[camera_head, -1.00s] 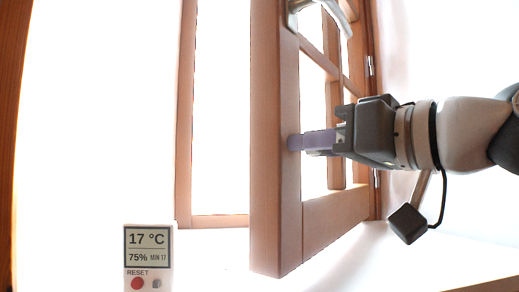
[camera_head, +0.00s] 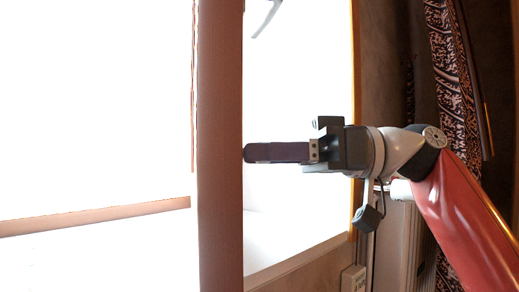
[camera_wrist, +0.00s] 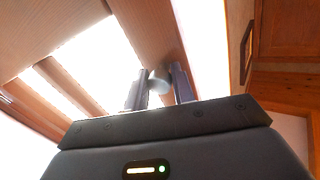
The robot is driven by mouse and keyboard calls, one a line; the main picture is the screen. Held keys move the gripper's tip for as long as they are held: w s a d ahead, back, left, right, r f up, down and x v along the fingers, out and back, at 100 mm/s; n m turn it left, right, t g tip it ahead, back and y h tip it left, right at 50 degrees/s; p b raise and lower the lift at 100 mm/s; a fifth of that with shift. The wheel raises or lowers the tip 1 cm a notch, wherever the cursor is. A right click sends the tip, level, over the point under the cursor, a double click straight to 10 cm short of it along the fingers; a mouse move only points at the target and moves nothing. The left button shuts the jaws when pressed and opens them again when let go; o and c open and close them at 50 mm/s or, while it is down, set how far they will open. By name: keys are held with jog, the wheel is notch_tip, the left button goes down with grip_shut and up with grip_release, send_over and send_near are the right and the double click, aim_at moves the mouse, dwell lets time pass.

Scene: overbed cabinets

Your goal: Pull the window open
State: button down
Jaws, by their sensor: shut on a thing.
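The window's wooden sash (camera_head: 220,200) stands ajar in the head view, its near upright post seen almost edge-on. A metal handle (camera_head: 268,16) shows at the top of the picture, apart from my fingertips there. My gripper (camera_head: 247,152) points left, with its fingertips at the right edge of the post. In the wrist view, my two fingers (camera_wrist: 158,85) close around a grey rounded piece (camera_wrist: 159,79) in front of the wooden post (camera_wrist: 155,35). Whether this piece is part of the handle I cannot tell.
A wooden sill (camera_head: 300,262) runs below on the right. A patterned curtain (camera_head: 458,75) hangs behind my arm, with a pale radiator (camera_head: 410,240) below it. A brown cabinet (camera_wrist: 285,35) shows at the right in the wrist view. The left side is washed out.

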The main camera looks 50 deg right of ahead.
jog(key=shift+d, duration=0.1)
jog(key=c, duration=1.2)
grip_release()
jog(key=shift+w, duration=0.1)
jog(key=p+v, duration=0.1)
jog(key=v, duration=0.6)
jog(key=shift+s+d, duration=0.2)
jog(key=shift+s, duration=0.15)
